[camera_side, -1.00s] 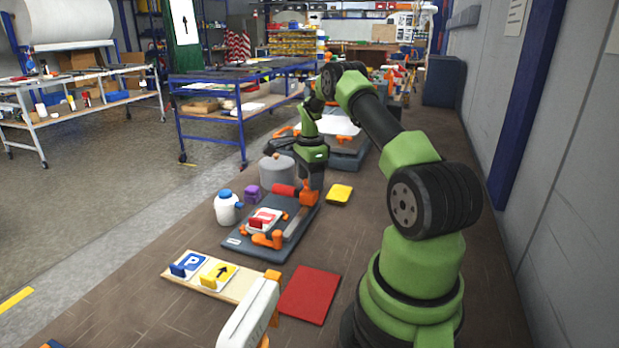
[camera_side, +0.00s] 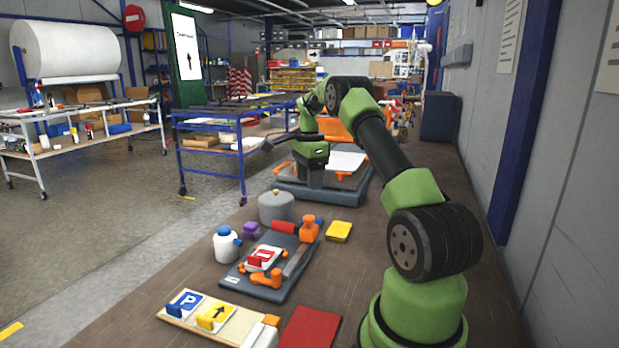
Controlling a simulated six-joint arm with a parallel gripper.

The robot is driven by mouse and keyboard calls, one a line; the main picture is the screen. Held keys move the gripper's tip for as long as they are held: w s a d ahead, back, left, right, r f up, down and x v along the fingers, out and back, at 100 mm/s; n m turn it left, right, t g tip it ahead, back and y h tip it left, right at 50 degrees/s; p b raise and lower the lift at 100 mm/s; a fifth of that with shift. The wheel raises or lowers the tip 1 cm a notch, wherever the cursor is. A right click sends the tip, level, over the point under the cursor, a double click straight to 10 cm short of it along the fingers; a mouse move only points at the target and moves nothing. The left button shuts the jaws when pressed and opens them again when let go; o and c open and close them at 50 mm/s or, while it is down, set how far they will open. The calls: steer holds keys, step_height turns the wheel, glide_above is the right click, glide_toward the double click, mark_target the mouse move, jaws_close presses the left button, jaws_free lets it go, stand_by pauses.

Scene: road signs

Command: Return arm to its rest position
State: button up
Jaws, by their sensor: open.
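My gripper (camera_side: 311,178) hangs from my green and black arm in the upper middle of the side view. A red-and-white sign (camera_side: 263,257) lies on the dark grey board (camera_side: 262,290) below and nearer. A blue P sign (camera_side: 186,303) and a yellow arrow sign (camera_side: 215,316) sit on a light wooden strip (camera_side: 190,325) at the front. My gripper is apart from all of them.
A grey lidded pot (camera_side: 276,207), a white jar with a blue cap (camera_side: 226,246) and a purple piece (camera_side: 251,230) stand left of and behind the board. A yellow block (camera_side: 339,231) and red plate (camera_side: 310,328) lie to its right. The bench's right side is fairly clear.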

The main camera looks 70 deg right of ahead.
steer(key=w+a+r+n+t, duration=0.1)
steer(key=a+r+n+t, duration=0.1)
steer(key=a+r+n, duration=0.45)
steer(key=w+a+r+n+t, duration=0.15)
steer(key=a+r+n, duration=0.25)
steer(key=a+r, duration=0.55)
steer(key=s+a+f+n+t+y, duration=0.1)
steer(key=s+a+n+t, duration=0.1)
steer(key=s+a+n, duration=0.4)
steer(key=s+a+f+n+t+y, duration=0.1)
steer(key=s+a+n, duration=0.5)
steer(key=a, duration=0.8)
steer(key=shift+s+a+f+t, duration=0.15)
steer(key=shift+s+t, duration=0.2)
steer(key=shift+s, duration=0.9)
steer(key=shift+n, duration=0.25)
